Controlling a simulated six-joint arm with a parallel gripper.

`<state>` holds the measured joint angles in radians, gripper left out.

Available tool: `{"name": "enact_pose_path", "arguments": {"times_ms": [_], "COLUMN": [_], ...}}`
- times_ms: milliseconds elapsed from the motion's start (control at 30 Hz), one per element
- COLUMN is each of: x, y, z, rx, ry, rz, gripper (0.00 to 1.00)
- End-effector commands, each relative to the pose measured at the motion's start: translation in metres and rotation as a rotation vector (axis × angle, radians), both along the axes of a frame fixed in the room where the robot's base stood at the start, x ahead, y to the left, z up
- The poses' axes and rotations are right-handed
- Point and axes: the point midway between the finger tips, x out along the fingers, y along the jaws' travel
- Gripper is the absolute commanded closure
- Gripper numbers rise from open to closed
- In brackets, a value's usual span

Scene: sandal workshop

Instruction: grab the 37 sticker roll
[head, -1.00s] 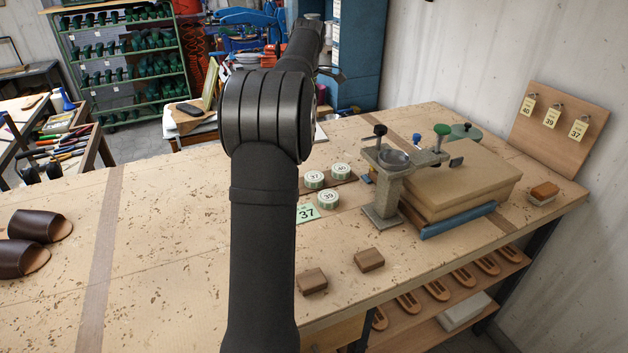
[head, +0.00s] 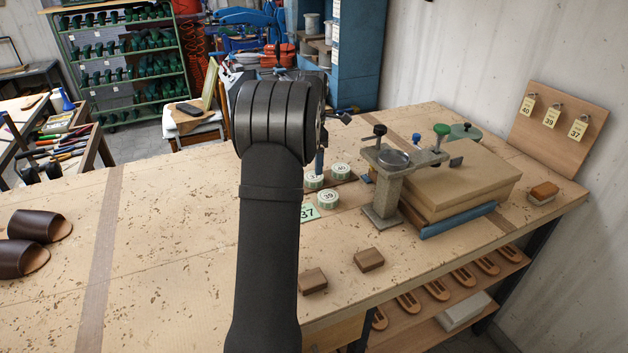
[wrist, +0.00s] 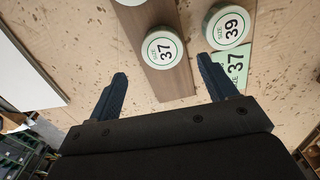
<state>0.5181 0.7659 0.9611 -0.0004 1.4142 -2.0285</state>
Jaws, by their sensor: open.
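The 37 sticker roll (head: 312,183), a round white-topped roll with a green edge, stands on a brown wooden strip on the bench. In the wrist view the 37 roll (wrist: 163,48) lies beyond and between my fingertips, apart from them. My gripper (wrist: 163,68) is open and empty, with two blue fingers. In the head view my gripper (head: 319,163) is mostly hidden behind my arm; a blue finger shows near the 37 roll and partly covers it. The 39 roll (wrist: 227,25) is to the right of it, and the 40 roll (head: 341,171) also stands close by.
A green card marked 37 (wrist: 238,64) lies beside the 39 roll. A stone-coloured press stand (head: 382,200) and a stack of tan sheets (head: 460,180) stand to the right. Two small wooden blocks (head: 369,260) lie nearer.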

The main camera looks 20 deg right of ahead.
Motion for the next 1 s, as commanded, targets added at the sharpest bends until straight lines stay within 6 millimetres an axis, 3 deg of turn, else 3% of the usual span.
{"name": "enact_pose_path", "arguments": {"times_ms": [333, 633, 900, 1000], "x": [-0.005, -0.004, -0.004, -0.004], "y": [-0.002, -0.002, -0.002, -0.002], "z": [-0.046, -0.051, -0.051, -0.051], "rx": [0.0, -0.001, -0.001, -0.001], "ry": [0.002, 0.0, 0.0, 0.0], "rz": [-0.001, -0.001, -0.001, -0.001], "gripper": [0.23, 0.23, 0.72, 0.72]}}
